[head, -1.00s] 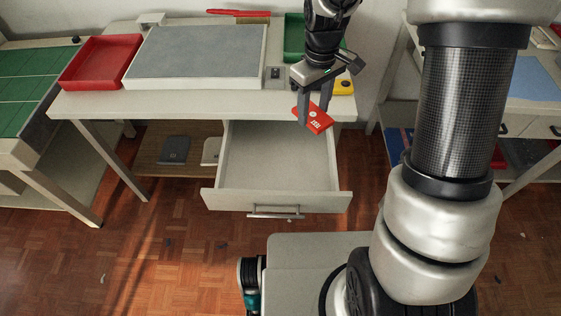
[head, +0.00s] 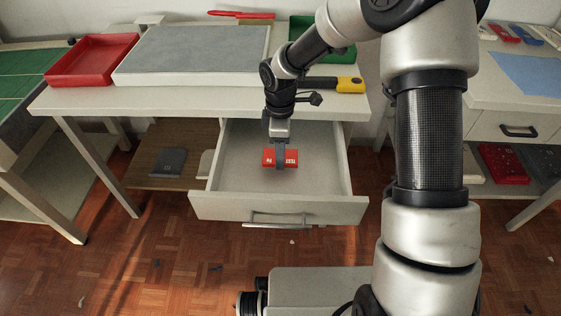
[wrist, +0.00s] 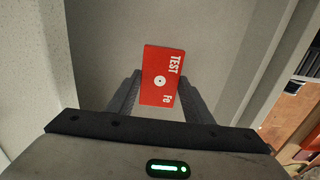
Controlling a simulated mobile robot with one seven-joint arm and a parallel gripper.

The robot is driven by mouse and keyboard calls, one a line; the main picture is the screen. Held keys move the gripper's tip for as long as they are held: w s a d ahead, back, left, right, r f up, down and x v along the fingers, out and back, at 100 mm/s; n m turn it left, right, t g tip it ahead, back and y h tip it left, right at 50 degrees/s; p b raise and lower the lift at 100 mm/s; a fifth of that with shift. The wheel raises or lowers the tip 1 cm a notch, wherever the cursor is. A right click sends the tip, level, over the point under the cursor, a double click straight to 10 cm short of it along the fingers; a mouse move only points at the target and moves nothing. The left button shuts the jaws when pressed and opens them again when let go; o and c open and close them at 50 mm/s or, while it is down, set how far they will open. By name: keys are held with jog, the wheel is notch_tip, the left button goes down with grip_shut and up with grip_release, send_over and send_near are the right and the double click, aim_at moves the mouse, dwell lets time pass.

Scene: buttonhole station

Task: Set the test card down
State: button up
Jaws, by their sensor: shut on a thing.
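The red test card (head: 268,158) is held at the tips of my gripper (head: 280,160), over the open drawer (head: 320,180) of the table. In the wrist view the card (wrist: 160,82) shows white "TEST" and "Fe" lettering and a white dot, and sits between the two dark fingers of my gripper (wrist: 160,98). My gripper is shut on the card. The drawer floor (wrist: 105,50) lies under it. I cannot tell whether the card touches the floor. The drawer is otherwise empty where I can see it.
The tabletop (head: 190,98) behind holds a red tray (head: 92,62), a grey pad (head: 195,52), a green tray (head: 325,52) and a yellow-ended tool (head: 350,85). The drawer's front wall (head: 280,207) and side walls bound the space around my gripper.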

jog(key=shift+f+b, duration=0.45)
jog(key=shift+f, duration=1.2)
jog(key=shift+f, duration=0.15)
jog(key=o, duration=1.1)
